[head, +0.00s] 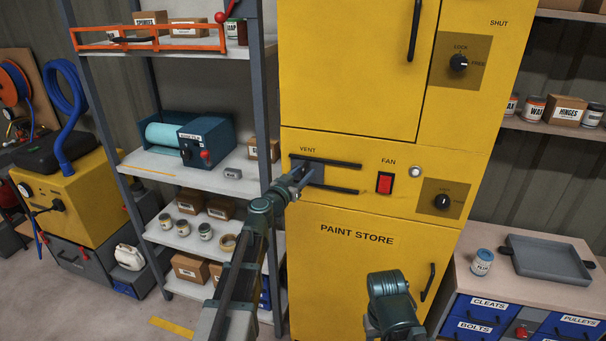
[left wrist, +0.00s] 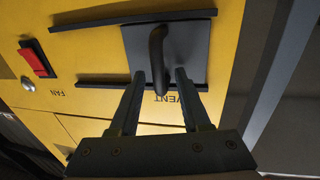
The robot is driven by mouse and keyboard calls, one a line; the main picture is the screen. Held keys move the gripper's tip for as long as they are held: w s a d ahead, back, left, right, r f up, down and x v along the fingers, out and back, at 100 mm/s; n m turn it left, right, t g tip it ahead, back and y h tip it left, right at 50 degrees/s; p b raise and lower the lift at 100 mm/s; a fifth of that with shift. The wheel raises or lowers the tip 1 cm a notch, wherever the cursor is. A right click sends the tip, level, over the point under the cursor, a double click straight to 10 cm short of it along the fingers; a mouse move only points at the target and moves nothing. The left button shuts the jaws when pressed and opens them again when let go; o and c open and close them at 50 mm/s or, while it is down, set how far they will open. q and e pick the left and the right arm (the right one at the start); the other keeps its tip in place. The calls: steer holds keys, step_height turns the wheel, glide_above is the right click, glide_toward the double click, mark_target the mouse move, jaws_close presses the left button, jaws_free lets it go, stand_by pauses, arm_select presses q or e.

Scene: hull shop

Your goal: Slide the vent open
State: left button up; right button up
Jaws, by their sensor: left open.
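The vent's dark sliding plate (head: 314,167) sits at the left end of two black rails on the yellow paint store cabinet. In the left wrist view the plate (left wrist: 196,55) carries a curved dark handle (left wrist: 157,45). My left gripper (head: 302,176) is at the plate. In the left wrist view its two fingers (left wrist: 161,76) are apart, one on each side of the handle's near end, with gaps visible. The gripper hides part of the plate and the handle in the head view. My right arm shows at the bottom, but its gripper is out of view.
Right of the vent are a red fan switch (head: 384,183) and a dark knob (head: 442,202). A shelf rack (head: 266,110) stands close on the left. A workbench with a grey tray (head: 550,262) is at the right.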

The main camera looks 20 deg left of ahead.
arm_select(q)
steer(key=shift+w, duration=0.1)
jaws_close()
steer(key=shift+d, duration=0.1)
stand_by(1.3)
